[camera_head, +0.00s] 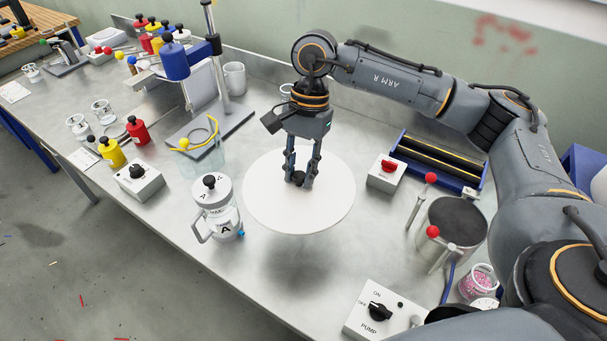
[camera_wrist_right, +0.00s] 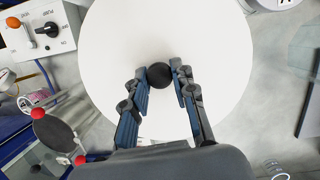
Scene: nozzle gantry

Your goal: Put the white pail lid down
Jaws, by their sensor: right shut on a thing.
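The white pail lid (camera_head: 270,205) is a wide flat disc with a small black knob (camera_wrist_right: 160,76) at its middle. My right gripper (camera_head: 299,182) points down and is shut on the knob. The lid looks level, and a soft shadow lies on the metal bench below and in front of it, so it appears held above the surface. In the right wrist view, the lid (camera_wrist_right: 215,45) fills the middle, with the knob between the fingertips (camera_wrist_right: 162,72). My left gripper is not in view.
A lidded jar marked A (camera_head: 214,208) stands close left of the lid. A red-knobbed switch box (camera_head: 388,175) and a dark-topped cylinder (camera_head: 455,222) stand to the right. A pump switch box (camera_head: 378,312) is at the front. Bare bench (camera_head: 290,275) shows before the lid.

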